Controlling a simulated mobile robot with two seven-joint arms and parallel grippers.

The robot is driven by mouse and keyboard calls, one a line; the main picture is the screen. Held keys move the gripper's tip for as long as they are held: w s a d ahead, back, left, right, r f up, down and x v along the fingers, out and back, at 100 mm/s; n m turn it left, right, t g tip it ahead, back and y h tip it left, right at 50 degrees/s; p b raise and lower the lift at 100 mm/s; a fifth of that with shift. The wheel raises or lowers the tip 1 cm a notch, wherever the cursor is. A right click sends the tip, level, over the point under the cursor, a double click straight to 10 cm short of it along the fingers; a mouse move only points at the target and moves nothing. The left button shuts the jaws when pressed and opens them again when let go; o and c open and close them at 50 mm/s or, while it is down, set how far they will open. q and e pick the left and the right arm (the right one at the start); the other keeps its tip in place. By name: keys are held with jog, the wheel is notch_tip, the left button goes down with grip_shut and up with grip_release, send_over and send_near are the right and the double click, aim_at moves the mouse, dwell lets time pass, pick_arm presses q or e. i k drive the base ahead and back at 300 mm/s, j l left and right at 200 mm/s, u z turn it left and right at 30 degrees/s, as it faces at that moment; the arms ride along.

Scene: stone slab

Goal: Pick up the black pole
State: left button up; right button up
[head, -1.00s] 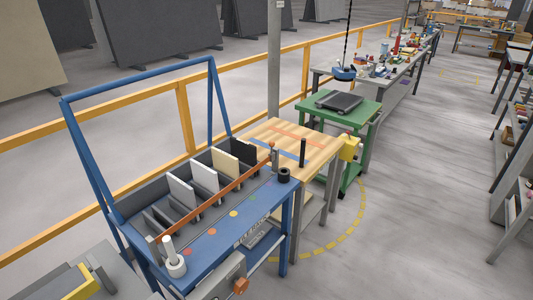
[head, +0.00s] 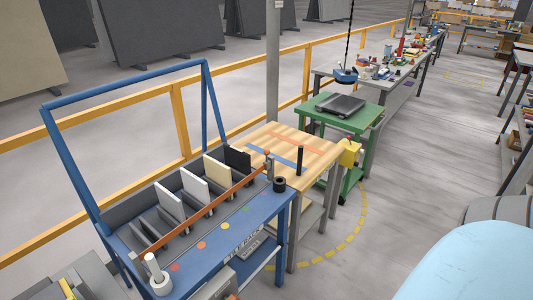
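A thin black pole (head: 300,160) stands upright near the right side of the light wooden table (head: 322,150). Orange and blue stripes mark the tabletop beside it. The pole is in plain view and nothing holds it. Neither of my grippers is in view. A large pale blue and grey rounded shape fills the lower right corner and looks like part of my arm; its gripper does not show.
A blue rack (head: 218,243) with upright slabs and an orange bar stands left of the wooden table. A short black cylinder (head: 279,185) sits on its corner. A green table (head: 368,121) stands behind. Floor on the right is open.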

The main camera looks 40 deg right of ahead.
aim_at(301, 148)
jog(key=l+u, duration=0.35)
jog(key=l, duration=0.15)
jog(key=k+l+u, duration=0.1)
jog(key=l+u, duration=0.2)
jog(key=l, duration=0.2)
jog(key=k+l+u, duration=0.15)
jog(key=l, duration=0.2)
jog(key=l+u, duration=0.15)
jog(key=l, duration=0.2)
jog(key=k+l+u, duration=0.15)
jog(key=l, duration=0.15)
jog(key=k+l, duration=0.15)
jog(key=l, duration=0.25)
jog(key=k+l+u, duration=0.1)
jog(key=l, duration=0.3)
jog(key=k+l, duration=0.25)
jog(key=l, duration=0.15)
jog(key=k+l, duration=0.15)
jog(key=l, duration=0.25)
jog(key=k+l+u, duration=0.1)
jog(key=l, duration=0.3)
jog(key=k, duration=0.1)
